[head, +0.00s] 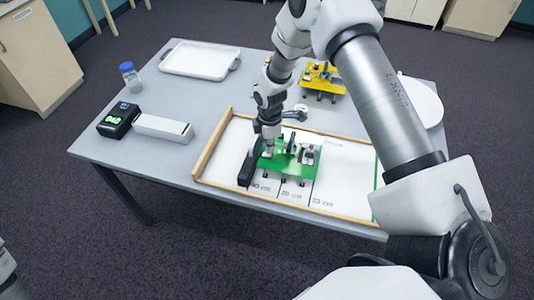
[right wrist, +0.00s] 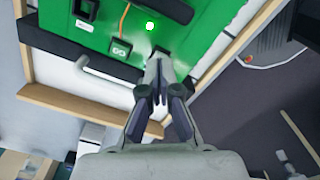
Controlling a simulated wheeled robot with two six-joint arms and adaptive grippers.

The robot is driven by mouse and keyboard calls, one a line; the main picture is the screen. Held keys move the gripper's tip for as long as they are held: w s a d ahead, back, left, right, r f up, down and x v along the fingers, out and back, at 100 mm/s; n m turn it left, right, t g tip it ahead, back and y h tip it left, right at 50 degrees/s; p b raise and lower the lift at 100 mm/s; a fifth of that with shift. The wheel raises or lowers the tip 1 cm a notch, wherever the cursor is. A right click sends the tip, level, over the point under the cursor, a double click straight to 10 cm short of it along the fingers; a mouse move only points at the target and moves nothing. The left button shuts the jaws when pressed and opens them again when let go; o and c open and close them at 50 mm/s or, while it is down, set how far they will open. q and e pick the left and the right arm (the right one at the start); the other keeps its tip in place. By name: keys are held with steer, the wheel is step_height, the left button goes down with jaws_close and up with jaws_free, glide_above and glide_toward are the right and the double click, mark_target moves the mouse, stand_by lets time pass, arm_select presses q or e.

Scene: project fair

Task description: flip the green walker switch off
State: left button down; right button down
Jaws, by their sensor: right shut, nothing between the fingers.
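The green walker (head: 290,158) stands on the white board at the table's front. Its green deck (right wrist: 110,32) fills the upper left of the right wrist view. A small square part with pale marks, possibly the switch (right wrist: 121,48), sits near the deck's edge; I cannot tell its position. A bright light spot (right wrist: 150,25) shows beside it. My right gripper (head: 268,150) is shut and empty at the walker's left end. In the wrist view its fingertips (right wrist: 158,62) are together at the deck's edge, right of the square part; contact is unclear. My left gripper is out of view.
The wood-rimmed board (head: 225,160) has marked lanes. A black bar (head: 249,168) lies left of the walker. A yellow walker (head: 322,78) stands behind. A timer (head: 118,120), white box (head: 163,128), bottle (head: 130,76) and tray (head: 200,59) are at left. My right arm covers the right side.

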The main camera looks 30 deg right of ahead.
mark_target(269, 155)
steer(key=shift+f+b, duration=0.75)
steer(key=shift+f, duration=0.4)
stand_by(0.4)
steer(key=shift+a, duration=0.1)
step_height(269, 155, up, 2)
steer(key=shift+r+p, duration=0.1)
steer(key=shift+p, duration=0.8)
step_height(269, 155, up, 5)
steer(key=p, duration=0.3)
steer(key=shift+p, duration=0.3)
